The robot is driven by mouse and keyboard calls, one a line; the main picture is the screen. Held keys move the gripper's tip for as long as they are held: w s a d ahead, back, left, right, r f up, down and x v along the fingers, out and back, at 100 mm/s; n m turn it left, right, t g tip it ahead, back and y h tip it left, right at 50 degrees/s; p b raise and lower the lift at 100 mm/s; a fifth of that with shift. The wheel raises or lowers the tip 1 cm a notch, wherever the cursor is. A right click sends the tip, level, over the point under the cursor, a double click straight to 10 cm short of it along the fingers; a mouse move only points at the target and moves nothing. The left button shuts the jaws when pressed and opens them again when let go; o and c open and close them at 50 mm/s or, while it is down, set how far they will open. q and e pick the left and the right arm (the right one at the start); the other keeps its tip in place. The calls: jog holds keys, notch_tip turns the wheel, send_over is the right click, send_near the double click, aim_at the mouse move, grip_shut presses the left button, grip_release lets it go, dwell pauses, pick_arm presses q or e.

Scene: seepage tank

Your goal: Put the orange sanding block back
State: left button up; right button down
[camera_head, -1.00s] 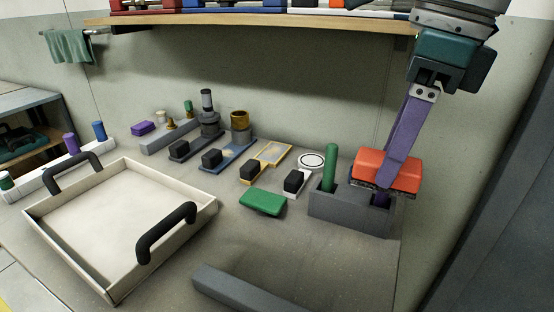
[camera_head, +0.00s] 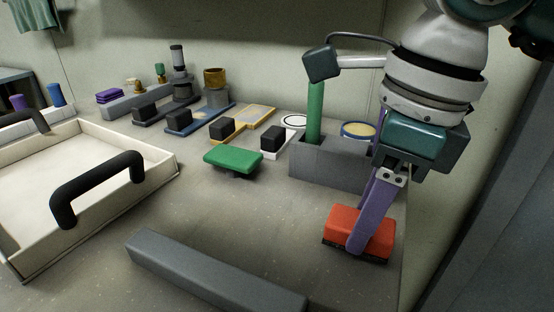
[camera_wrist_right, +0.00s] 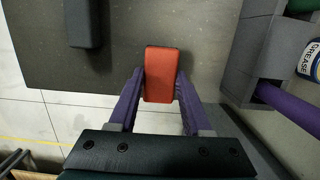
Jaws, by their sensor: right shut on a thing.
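The orange sanding block (camera_head: 359,226) is red-orange with a dark underside. It is between the purple fingers of my right gripper (camera_head: 362,238), near the right edge of the bench, in front of the grey holder. In the right wrist view the block (camera_wrist_right: 161,74) is gripped by the fingers (camera_wrist_right: 160,92) on its two long sides. I cannot tell whether its underside touches the bench. A green block (camera_head: 233,160) of similar shape lies at the middle of the bench, left of the holder. My left gripper is not in view.
The grey holder (camera_head: 330,166) with a green upright handle (camera_head: 315,113) stands behind my right gripper. A dark grey bar (camera_head: 212,272) lies at the front. A cream tray (camera_head: 110,145) with black handles is at left. Scrapers stand further back. Bench is clear between bar and holder.

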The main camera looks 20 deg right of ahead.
notch_tip(320, 180, down, 2)
jog(key=shift+f+b, duration=0.1)
jog(key=shift+b, duration=0.2)
jog(key=shift+w+d, duration=0.1)
jog(key=shift+r, duration=0.2)
jog(key=shift+f, duration=0.2)
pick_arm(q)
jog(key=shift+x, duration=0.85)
pick_arm(e)
jog(key=shift+c, duration=1.7)
grip_release()
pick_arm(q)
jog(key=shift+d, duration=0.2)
